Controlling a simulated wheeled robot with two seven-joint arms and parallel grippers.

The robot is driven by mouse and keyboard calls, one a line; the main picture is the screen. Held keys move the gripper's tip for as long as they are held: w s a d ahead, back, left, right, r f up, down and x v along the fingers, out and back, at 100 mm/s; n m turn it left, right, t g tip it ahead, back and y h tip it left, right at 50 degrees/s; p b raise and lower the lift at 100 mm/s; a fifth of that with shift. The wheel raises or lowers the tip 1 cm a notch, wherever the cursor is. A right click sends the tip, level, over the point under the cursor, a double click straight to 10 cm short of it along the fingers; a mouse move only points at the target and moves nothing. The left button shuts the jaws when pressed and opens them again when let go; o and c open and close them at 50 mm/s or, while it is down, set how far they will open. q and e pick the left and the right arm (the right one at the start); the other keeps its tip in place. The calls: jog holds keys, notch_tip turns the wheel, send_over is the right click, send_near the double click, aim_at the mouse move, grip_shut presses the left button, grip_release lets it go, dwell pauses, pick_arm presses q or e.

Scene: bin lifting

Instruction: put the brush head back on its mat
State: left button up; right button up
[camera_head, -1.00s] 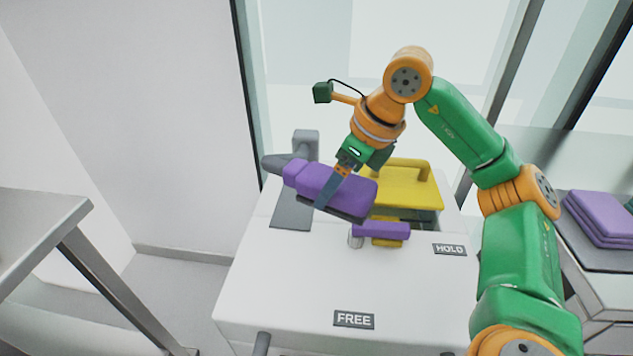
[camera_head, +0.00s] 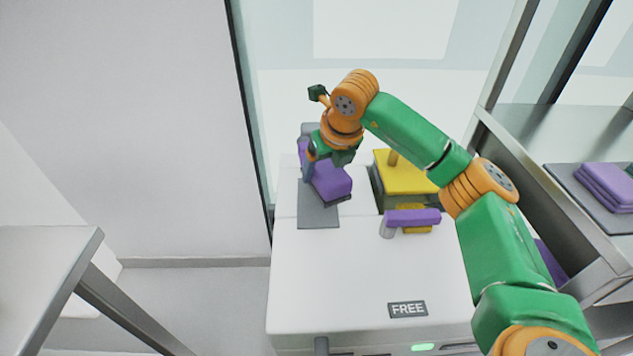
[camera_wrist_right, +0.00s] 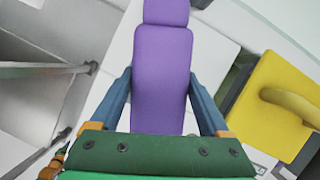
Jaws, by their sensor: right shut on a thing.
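The brush head (camera_head: 333,181) is a purple block with a dark underside, over the far part of its dark grey mat (camera_head: 318,217). The near part of the mat is bare. I cannot tell whether the brush head touches the mat or hangs just above it. My right gripper (camera_head: 309,170) is shut on the brush head. In the right wrist view the purple brush head (camera_wrist_right: 162,85) lies between the two blue fingers and runs up past the top edge. My wrist hides part of it in the head view.
A yellow lid with a handle (camera_head: 408,178) stands right of the mat on the white cabinet (camera_head: 350,265). A purple lever (camera_head: 412,217) is in front of it. A FREE label (camera_head: 407,309) is nearer. A metal table (camera_head: 50,250) is left; folded purple cloths (camera_head: 605,187) lie right.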

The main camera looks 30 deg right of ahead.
aim_at(323, 169)
jog(key=x, duration=0.2)
jog(key=a+x, duration=0.1)
jog(key=x, duration=0.2)
jog(key=shift+s+f, duration=0.2)
jog(key=shift+f, duration=0.2)
jog(key=shift+f, duration=0.1)
jog(key=o, duration=1)
jog(key=shift+o, duration=0.2)
jog(key=shift+r, duration=0.35)
jog(key=v, duration=1.1)
jog(key=shift+s+r+p, duration=0.25)
jog(key=shift+p, duration=0.1)
